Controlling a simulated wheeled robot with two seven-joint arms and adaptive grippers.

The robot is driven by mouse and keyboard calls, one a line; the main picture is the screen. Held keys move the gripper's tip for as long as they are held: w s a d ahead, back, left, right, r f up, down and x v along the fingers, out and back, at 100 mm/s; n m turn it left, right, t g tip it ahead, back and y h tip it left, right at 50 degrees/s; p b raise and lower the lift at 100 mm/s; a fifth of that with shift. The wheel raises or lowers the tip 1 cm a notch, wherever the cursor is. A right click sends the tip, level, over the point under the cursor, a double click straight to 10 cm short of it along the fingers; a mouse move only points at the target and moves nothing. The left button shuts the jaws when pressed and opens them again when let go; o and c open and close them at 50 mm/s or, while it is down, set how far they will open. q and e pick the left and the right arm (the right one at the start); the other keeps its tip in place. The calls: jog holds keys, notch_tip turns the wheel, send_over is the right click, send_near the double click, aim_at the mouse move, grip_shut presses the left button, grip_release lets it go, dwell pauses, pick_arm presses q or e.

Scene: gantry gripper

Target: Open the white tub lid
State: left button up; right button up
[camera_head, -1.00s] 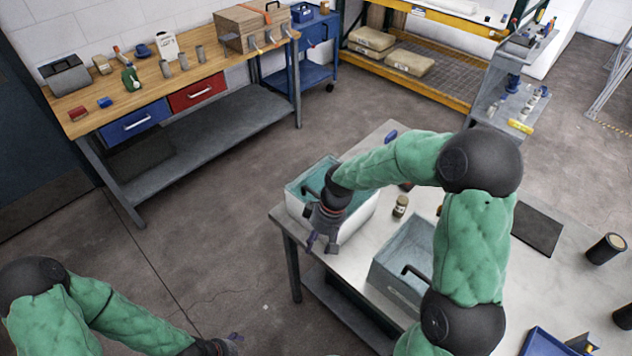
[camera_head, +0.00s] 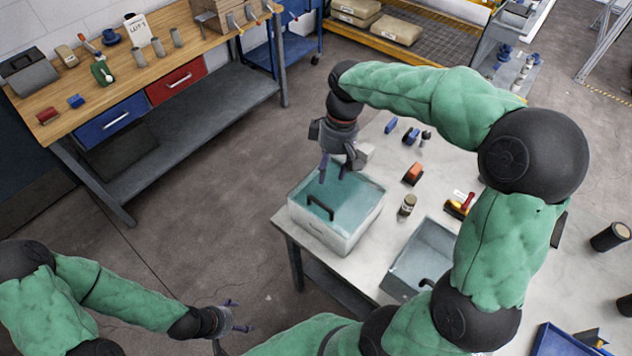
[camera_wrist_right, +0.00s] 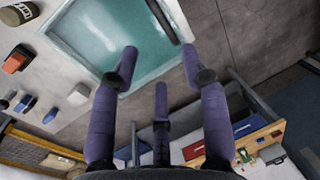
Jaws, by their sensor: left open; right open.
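The white tub (camera_head: 333,237) stands on the near left corner of the grey table. A teal panel (camera_head: 350,203) shows at its top with a black handle (camera_head: 320,208) toward its left side; whether this panel is the lid is hard to tell. My right gripper (camera_head: 334,176) is open and empty, pointing down above the tub's back edge, apart from the handle. In the right wrist view, the open fingers (camera_wrist_right: 160,72) reach over the teal panel (camera_wrist_right: 112,40), and part of the black handle (camera_wrist_right: 162,18) shows. My left gripper (camera_head: 238,318) is open and empty, low over the floor.
A grey tub (camera_head: 420,262) with a black handle sits right of the white tub. A small jar (camera_head: 407,205), an orange-topped block (camera_head: 413,174) and a red-handled tool (camera_head: 460,205) lie nearby. A wooden workbench (camera_head: 140,60) stands at the back left, with open floor between.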

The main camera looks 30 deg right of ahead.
jog(key=b, duration=0.1)
send_over(325, 198)
jog(key=s+a, duration=0.2)
jog(key=s, duration=0.1)
notch_tip(325, 198, down, 10)
jog(key=shift+s+f, duration=0.15)
grip_shut()
